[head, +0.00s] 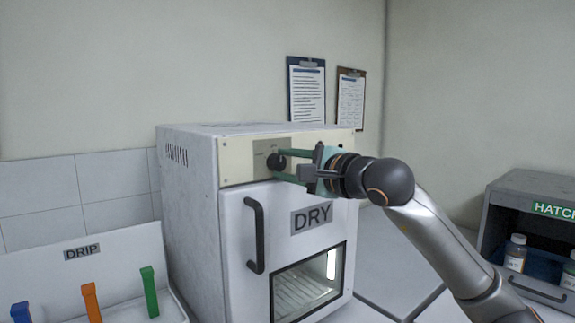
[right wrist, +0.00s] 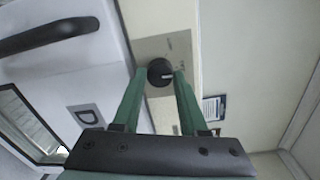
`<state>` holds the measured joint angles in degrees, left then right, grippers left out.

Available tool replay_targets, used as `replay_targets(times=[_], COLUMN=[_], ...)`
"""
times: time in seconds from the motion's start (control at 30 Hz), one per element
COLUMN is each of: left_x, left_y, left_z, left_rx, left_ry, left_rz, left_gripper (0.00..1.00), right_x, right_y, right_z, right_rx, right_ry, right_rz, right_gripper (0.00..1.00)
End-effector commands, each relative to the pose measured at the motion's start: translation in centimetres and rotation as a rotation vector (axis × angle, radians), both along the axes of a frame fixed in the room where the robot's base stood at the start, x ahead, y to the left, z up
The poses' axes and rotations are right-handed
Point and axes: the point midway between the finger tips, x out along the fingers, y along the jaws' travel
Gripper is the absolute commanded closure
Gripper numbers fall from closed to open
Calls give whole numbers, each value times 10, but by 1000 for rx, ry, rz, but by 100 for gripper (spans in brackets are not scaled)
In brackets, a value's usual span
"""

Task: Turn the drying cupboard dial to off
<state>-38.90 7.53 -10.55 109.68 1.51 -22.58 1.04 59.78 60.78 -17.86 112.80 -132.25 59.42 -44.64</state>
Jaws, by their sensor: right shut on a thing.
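The drying cupboard (head: 188,215) is a white box with a DRY sign on its door. Its black round dial (head: 276,161) sits on a grey plate on the cream panel above the door. My right gripper (head: 283,164) reaches in from the right and is shut on the dial. In the right wrist view the two green fingers (right wrist: 160,80) stand on either side of the dial (right wrist: 160,71). A pale pointer mark shows on its face there; the plate's lettering is too small to read. My left gripper is not in view.
The cupboard door is shut, with a black handle (head: 255,236) below the dial and a lit window. A DRIP rack (head: 80,275) with coloured clips stands at the left. A HATCH box (head: 530,185) with bottles stands at the right. Clipboards (head: 307,90) hang behind.

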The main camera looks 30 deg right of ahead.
Motion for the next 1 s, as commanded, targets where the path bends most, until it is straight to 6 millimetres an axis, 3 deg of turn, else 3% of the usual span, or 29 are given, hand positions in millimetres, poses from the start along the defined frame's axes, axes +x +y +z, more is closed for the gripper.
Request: replay_targets(times=[0.73, 0.77, 1.0], left_x=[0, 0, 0], left_y=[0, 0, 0], left_z=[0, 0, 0], left_rx=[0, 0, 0], left_ry=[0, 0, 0], left_rz=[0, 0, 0], left_gripper=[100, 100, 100], right_x=[0, 0, 0], right_y=[1, 1, 1], right_z=[-1, -1, -1], right_rx=[-83, -83, -83], right_ry=[-4, -4, -5], right_rz=[2, 2, 1], right_gripper=[100, 54, 28])
